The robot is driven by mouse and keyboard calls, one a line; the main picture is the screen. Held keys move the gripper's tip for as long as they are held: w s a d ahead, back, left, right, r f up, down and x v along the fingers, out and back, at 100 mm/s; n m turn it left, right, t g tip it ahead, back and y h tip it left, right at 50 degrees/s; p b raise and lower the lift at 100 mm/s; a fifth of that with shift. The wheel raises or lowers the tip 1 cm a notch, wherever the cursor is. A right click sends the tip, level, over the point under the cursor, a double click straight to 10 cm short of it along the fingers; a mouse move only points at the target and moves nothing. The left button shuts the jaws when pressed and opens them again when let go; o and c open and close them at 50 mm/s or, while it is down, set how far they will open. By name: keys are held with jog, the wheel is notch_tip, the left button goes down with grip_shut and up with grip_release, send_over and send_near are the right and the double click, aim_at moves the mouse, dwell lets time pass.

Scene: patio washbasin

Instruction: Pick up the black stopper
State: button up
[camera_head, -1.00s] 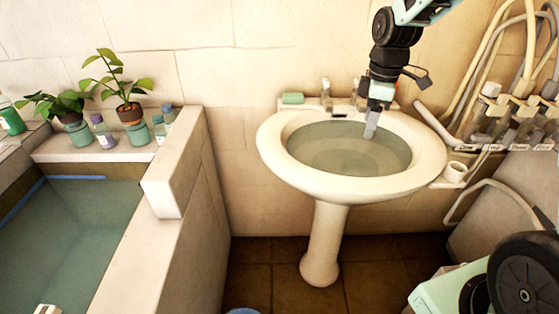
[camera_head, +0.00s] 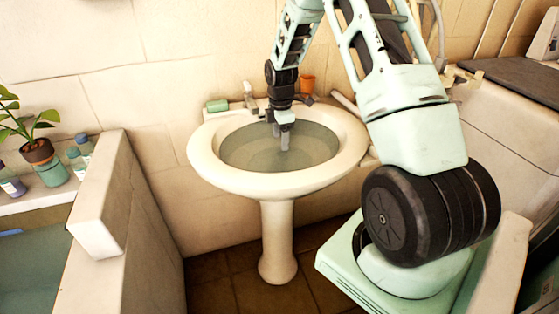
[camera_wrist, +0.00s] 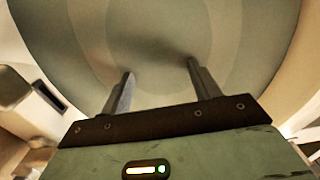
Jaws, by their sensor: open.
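The white pedestal washbasin (camera_head: 213,178) holds greenish water (camera_head: 258,152). My gripper (camera_head: 285,146) points down into the bowl, near its middle. In the wrist view my gripper (camera_wrist: 159,68) has its two fingers spread apart, with nothing between them. Pale concentric rings of the bowl (camera_wrist: 155,25) fill the space beyond the fingers. I cannot make out the black stopper in either view. I cannot tell whether the fingertips touch the water or the bowl.
A green soap bar (camera_head: 217,105) and a tap (camera_head: 249,97) are on the basin's back rim. An orange cup (camera_head: 307,84) stands behind my wrist. The basin's front side is clear.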

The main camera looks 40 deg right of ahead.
aim_at(281, 155)
jog(key=shift+f+p, duration=0.6)
jog(key=shift+f, duration=2.8)
jog(key=c, duration=1.1)
